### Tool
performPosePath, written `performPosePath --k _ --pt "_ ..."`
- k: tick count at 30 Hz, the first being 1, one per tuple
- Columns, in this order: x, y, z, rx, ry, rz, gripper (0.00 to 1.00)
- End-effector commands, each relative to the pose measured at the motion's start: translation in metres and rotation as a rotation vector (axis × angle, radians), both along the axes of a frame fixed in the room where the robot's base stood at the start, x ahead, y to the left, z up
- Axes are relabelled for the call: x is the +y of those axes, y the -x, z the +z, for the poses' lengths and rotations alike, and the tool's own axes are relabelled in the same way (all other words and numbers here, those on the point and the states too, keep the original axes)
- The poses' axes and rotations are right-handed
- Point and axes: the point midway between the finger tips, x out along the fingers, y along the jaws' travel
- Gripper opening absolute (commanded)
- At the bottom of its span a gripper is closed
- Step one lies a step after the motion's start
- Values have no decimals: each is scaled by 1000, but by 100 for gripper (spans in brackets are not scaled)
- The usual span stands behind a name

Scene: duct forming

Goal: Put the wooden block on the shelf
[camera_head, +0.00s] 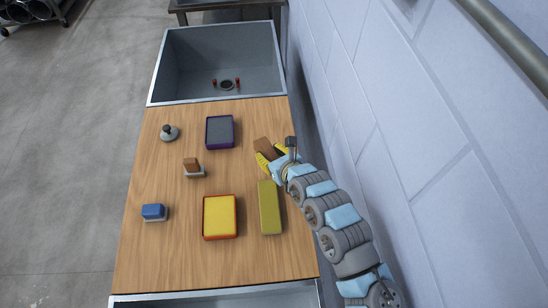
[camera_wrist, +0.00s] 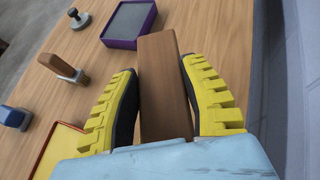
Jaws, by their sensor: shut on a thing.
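The wooden block (camera_head: 263,145) is plain brown and lies between the yellow fingers of my gripper (camera_head: 270,158), near the right edge of the wooden worktop. In the wrist view my gripper (camera_wrist: 160,70) is shut on the block (camera_wrist: 165,88), with one ridged finger on each side. The block's far end sticks out beyond the fingertips. I cannot tell whether the block touches the worktop. No shelf is clearly identifiable in either view.
The wooden worktop (camera_head: 165,250) holds a purple-edged grey tray (camera_head: 220,132), a red-edged yellow tray (camera_head: 219,217), an olive block (camera_head: 270,208), a wooden-handled tool (camera_head: 192,168), a blue-handled tool (camera_head: 153,212) and a knobbed tool (camera_head: 168,132). A sink (camera_head: 215,65) lies beyond. A wall stands right.

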Motion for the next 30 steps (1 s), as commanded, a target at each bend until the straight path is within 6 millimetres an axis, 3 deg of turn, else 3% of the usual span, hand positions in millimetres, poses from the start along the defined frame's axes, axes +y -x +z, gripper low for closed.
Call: performPosePath --k 6,15,23,30 --pt "-5 -18 -26 2 -1 -2 5" --pt "-10 -40 -47 -4 -4 -2 5" --pt "-12 -47 -56 -3 -2 -2 5" --pt "-13 -47 -82 0 -4 -3 5"
